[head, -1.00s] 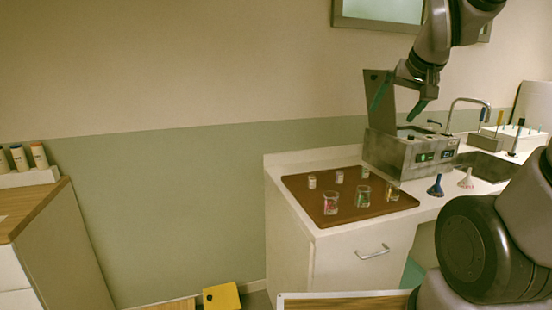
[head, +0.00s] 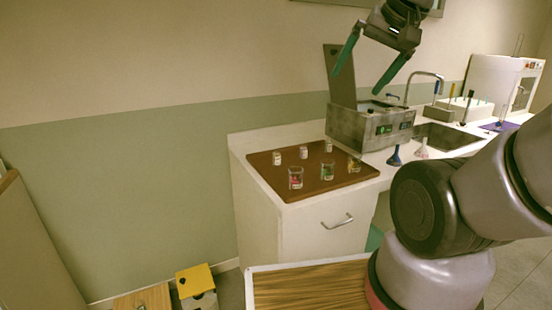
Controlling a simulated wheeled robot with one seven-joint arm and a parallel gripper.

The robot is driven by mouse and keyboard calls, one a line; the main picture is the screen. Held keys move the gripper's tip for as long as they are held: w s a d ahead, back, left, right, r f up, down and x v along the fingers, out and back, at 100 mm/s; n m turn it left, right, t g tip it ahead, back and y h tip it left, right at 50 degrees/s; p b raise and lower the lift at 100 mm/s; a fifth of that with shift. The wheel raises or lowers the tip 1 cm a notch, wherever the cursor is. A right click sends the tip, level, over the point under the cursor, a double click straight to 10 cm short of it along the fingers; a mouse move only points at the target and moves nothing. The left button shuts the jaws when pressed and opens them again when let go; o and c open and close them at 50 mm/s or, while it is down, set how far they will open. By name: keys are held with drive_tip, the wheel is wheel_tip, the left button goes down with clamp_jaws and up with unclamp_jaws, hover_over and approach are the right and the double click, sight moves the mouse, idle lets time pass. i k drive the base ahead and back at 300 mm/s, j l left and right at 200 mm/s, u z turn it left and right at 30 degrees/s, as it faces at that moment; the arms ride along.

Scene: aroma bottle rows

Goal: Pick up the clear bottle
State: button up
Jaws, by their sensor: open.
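A brown tray (head: 262,168) on the white counter holds two short rows. The back row has small pale bottles: a left one (head: 277,158), a middle one (head: 304,152) and a right one (head: 328,146). The front row has clear glass vessels with pink (head: 296,178), green (head: 327,171) and yellow (head: 354,164) showing in or through them. I cannot tell which one is the clear bottle. My gripper (head: 360,82) has its green-sided fingers spread wide and empty. It is above the grey machine, higher in the picture than the tray and apart from everything on it.
The grey machine (head: 350,128) with a raised lid (head: 341,72) stands at the tray's back right. Blue (head: 394,156) and white (head: 422,148) funnel-shaped items stand right of the tray. A sink (head: 445,137) and tap lie farther right. A yellow-topped box (head: 195,280) is on the floor.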

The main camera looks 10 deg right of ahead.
sight(276, 155)
drive_tip(key=i+l+u, duration=0.4)
drive_tip(key=l, duration=0.35)
drive_tip(key=i+l+u, duration=0.2)
drive_tip(key=l, duration=0.25)
drive_tip(key=i+j, duration=0.05)
